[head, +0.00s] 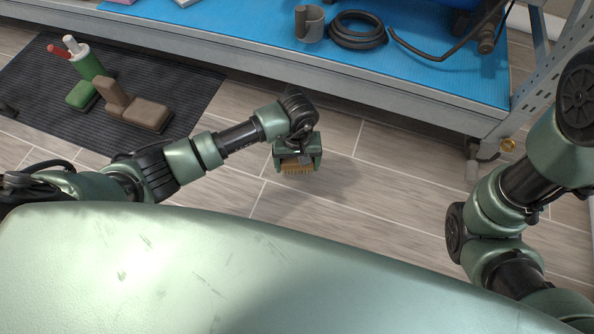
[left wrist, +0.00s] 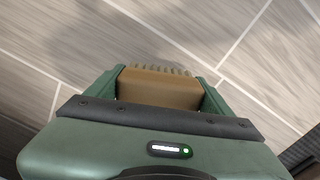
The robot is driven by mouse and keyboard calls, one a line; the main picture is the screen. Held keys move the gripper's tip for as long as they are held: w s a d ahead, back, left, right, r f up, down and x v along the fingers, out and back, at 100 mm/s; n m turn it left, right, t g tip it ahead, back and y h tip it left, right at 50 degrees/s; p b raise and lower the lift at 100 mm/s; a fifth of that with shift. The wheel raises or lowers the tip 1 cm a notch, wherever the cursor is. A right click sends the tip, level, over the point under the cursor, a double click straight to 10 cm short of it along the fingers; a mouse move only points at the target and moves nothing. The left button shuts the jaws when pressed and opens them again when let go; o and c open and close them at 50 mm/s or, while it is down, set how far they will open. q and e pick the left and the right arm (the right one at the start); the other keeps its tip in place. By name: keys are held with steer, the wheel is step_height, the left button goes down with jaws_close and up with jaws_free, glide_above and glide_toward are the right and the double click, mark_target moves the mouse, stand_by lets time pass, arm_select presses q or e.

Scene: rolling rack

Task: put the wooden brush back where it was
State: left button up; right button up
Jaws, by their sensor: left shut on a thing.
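The wooden brush (head: 299,169) has a tan block and short pale bristles. My left gripper (head: 297,158) is shut on it and holds it above the tiled floor, in front of the rack. In the left wrist view the brush's block (left wrist: 158,88) sits between the two green fingers, with bristles showing along its far edge. My right arm shows at the right of the head view, but its gripper is out of view.
The rack's blue shelf (head: 240,45) holds a grey cup (head: 310,24) and a coiled black hose (head: 357,30). Floor between mat and rack leg is clear.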

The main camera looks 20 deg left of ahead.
mark_target(297, 170)
arm_select(q)
step_height(297, 170, down, 3)
steer(key=shift+f+b, duration=0.15)
steer(key=shift+b, duration=0.7)
steer(key=o, duration=1.2)
steer(key=shift+f, duration=0.1)
steer(key=shift+o, duration=0.2)
